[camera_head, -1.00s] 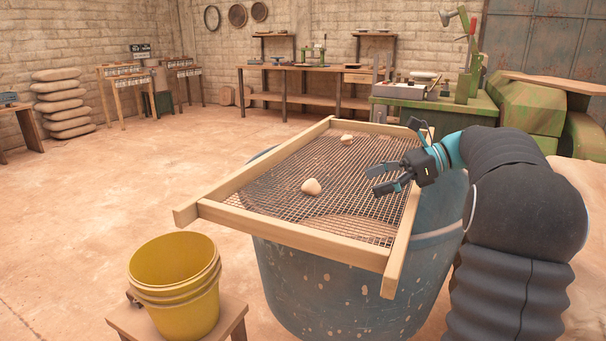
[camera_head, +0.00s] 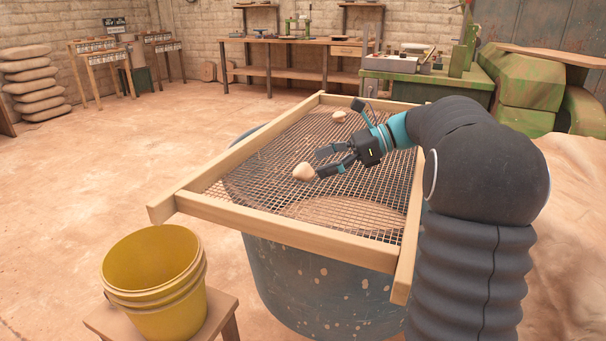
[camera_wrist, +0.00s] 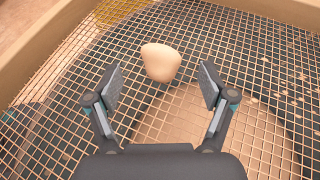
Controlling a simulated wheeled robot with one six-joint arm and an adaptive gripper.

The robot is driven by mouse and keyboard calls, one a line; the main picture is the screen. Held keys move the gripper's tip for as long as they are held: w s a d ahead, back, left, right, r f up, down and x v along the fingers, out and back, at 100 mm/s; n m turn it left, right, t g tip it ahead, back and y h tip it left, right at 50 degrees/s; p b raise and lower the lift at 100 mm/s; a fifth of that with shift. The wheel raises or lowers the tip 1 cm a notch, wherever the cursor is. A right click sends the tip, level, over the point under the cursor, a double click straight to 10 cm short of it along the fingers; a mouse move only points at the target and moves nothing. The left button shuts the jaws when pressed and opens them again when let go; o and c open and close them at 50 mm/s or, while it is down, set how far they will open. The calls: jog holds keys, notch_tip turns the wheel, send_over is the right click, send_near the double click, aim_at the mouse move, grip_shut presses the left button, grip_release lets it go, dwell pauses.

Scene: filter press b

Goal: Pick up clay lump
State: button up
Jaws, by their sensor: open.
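A pale, rounded clay lump (camera_head: 304,172) lies on the wire mesh of a wooden-framed sieve (camera_head: 270,235). A second, similar lump (camera_head: 339,117) lies farther back on the mesh. My gripper (camera_head: 325,161) is open just to the right of the nearer lump, low over the mesh. In the wrist view the lump (camera_wrist: 161,62) shows ahead of the open fingers (camera_wrist: 160,88), roughly centred between them and slightly beyond their tips. The fingers do not appear closed on it.
The sieve rests on a large blue-grey tub (camera_head: 320,295). A yellow bucket (camera_head: 155,275) stands on a small wooden stool (camera_head: 222,318) at the front left. Workbenches line the back wall. Open floor lies to the left.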

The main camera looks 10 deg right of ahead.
aim_at(312, 168)
jog(key=shift+f+x, duration=0.2)
jog(key=shift+x, duration=2.4)
jog(key=shift+s+d, duration=0.1)
jog(key=shift+s, duration=0.05)
jog(key=c, duration=1.3)
